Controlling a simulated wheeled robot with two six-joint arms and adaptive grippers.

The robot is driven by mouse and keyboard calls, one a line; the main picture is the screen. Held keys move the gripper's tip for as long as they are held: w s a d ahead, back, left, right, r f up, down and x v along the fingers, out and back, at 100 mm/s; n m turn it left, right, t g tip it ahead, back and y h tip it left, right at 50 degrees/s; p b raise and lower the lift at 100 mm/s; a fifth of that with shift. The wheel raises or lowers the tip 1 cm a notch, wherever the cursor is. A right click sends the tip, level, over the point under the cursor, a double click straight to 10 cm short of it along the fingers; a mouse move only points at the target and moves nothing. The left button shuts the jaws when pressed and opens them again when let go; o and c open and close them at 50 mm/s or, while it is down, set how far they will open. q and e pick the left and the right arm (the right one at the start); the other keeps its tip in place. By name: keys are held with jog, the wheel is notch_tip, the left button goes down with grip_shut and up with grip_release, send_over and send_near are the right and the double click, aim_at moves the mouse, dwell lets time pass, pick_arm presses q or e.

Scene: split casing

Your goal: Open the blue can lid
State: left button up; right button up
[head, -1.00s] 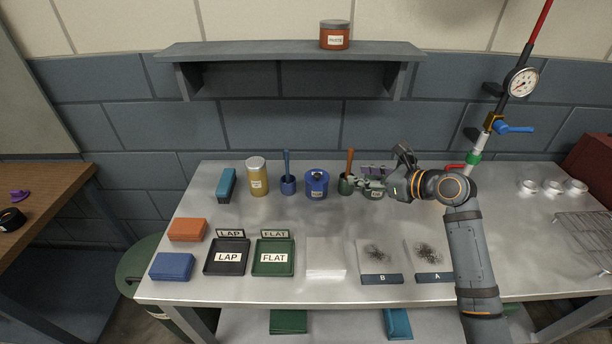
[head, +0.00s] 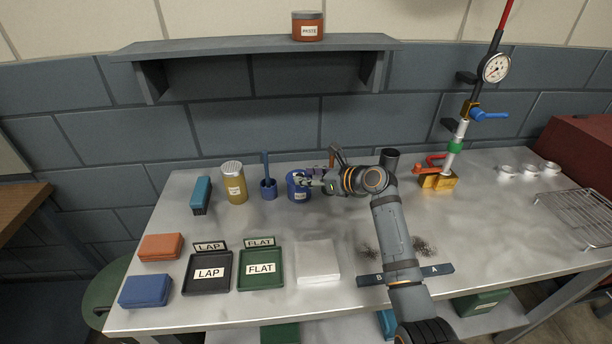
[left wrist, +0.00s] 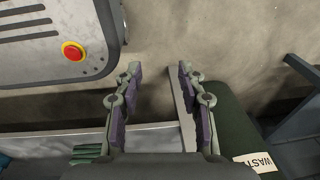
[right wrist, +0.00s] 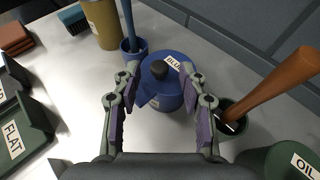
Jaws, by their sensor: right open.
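The blue can (head: 296,190) stands upright on the metal bench. My left gripper (left wrist: 158,67) is open and empty, away from the can, above the floor beside a dark green WASTE bin (left wrist: 232,125).
A blue pot with a brush (right wrist: 133,48) stands close left of the can. A green pot with an orange-brown handle (right wrist: 265,90) and a green OIL can (right wrist: 290,163) stand close right. LAP (head: 207,273) and FLAT (head: 261,269) trays lie in front. Bare bench lies between.

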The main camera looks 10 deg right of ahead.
jog(key=shift+w+a+f, duration=0.2)
jog(key=shift+w+a, duration=0.05)
jog(key=shift+a, duration=0.1)
grip_shut()
